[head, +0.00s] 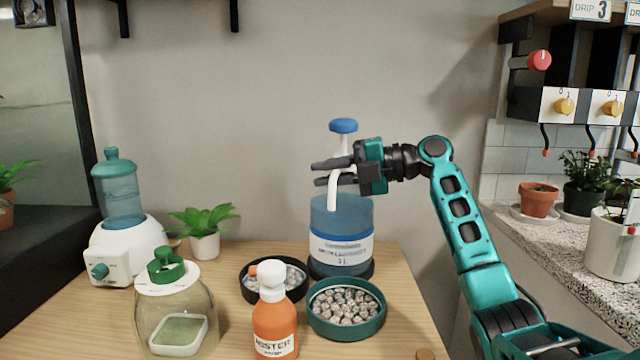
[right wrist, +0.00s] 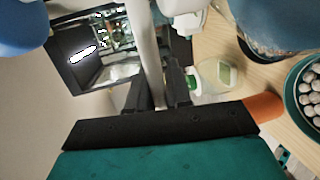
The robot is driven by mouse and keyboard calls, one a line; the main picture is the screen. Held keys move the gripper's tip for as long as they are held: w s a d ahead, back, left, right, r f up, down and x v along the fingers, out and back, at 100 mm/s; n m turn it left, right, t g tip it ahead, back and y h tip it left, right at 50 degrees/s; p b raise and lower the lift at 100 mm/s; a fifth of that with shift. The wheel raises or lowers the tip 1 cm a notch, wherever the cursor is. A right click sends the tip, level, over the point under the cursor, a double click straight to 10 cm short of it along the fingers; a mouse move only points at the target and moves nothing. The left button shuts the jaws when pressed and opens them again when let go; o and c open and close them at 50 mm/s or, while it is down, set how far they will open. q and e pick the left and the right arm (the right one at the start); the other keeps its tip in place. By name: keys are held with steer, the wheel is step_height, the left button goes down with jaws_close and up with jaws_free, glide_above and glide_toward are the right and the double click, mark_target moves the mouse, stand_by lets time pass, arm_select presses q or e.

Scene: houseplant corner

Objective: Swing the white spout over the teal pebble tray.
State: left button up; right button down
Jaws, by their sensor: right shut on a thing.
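The white spout (head: 333,192) bends down from the pump under a blue knob (head: 343,126) on the blue bottle (head: 352,222). My right gripper (head: 326,173) is shut on the spout; in the right wrist view the spout (right wrist: 146,55) runs between the two fingers (right wrist: 155,95). The spout's lower end shows in front of the bottle's upper part in the head view. The teal pebble tray (head: 345,331) stands in front of the bottle, lower than the spout; its rim also shows in the right wrist view (right wrist: 290,92). My left gripper is out of view.
A black pebble tray (head: 246,291) stands left of the teal one. An orange mister bottle (head: 274,325), a glass jar with a green lid (head: 175,305), a white-and-teal humidifier (head: 122,240) and a potted plant (head: 204,244) fill the table's left and front. The wall behind is bare.

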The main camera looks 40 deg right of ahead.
steer(key=shift+s+d+n+g+y, duration=0.35)
steer(key=shift+n+g+y, duration=0.15)
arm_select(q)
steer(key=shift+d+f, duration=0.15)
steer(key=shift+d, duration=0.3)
arm_select(e)
steer(key=shift+s+d+n+g+y, duration=0.2)
steer(key=shift+s+n+g+y, duration=0.15)
steer(key=shift+n+g, duration=0.25)
steer(key=c, duration=1.1)
jaws_free()
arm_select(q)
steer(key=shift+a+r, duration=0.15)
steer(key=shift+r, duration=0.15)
arm_select(e)
steer(key=v, duration=1.3)
steer(key=shift+w+d, duration=0.1)
arm_select(q)
steer(key=shift+p, duration=0.35)
arm_select(e)
steer(key=shift+r, duration=0.1)
